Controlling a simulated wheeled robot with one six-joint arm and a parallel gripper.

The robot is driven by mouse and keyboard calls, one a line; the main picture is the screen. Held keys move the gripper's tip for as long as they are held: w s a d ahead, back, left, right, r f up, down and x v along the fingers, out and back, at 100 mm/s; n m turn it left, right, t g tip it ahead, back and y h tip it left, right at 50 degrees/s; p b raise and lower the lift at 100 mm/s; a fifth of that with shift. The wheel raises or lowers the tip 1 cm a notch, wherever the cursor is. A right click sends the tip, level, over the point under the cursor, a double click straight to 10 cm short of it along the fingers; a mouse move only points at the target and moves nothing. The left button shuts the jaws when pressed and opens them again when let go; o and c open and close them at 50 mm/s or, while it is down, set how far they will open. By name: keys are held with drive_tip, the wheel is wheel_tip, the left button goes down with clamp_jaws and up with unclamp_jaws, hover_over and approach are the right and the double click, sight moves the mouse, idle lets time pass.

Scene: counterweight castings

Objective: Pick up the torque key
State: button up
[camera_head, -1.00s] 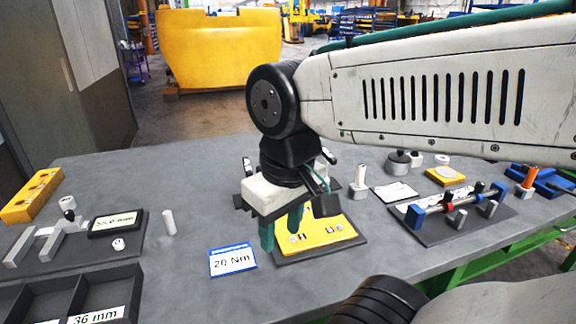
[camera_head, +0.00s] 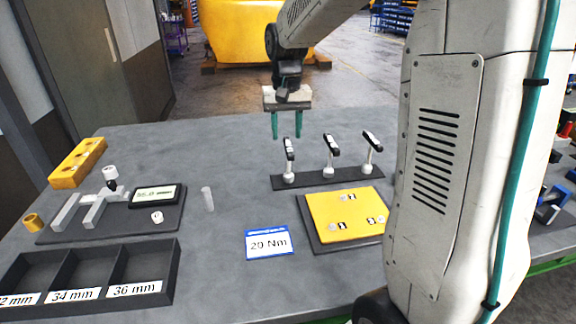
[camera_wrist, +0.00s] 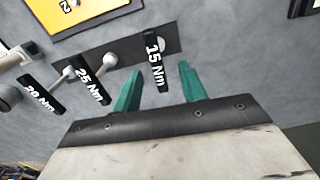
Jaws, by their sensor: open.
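Three torque keys with black handles and pale sockets stand on a dark rack (camera_head: 310,180) behind the yellow plate. In the wrist view their labels read 15 Nm (camera_wrist: 155,62), 25 Nm (camera_wrist: 89,81) and, less clearly, 20 Nm (camera_wrist: 43,96). In the head view they are the left key (camera_head: 289,158), middle key (camera_head: 331,155) and right key (camera_head: 371,150). A blue-edged card (camera_head: 268,243) reads 20 Nm. My gripper (camera_head: 287,130) is open and empty, behind the left key. In the wrist view its green fingertips (camera_wrist: 160,78) point toward the 15 Nm key.
The yellow plate (camera_head: 345,212) lies on a dark base in front of the rack. At left are a digital readout (camera_head: 153,195), a white cylinder (camera_head: 208,199) and a compartment tray (camera_head: 170,262). My arm hides much of the right side.

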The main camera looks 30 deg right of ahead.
sight(288, 145)
drive_tip(key=shift+w+d+f, duration=0.15)
drive_tip(key=shift+w+f, duration=0.1)
drive_tip(key=shift+f, duration=0.15)
drive_tip(key=f, duration=0.7)
drive_tip(key=shift+d+f, duration=0.2)
drive_tip(key=shift+d, duration=0.1)
clamp_jaws()
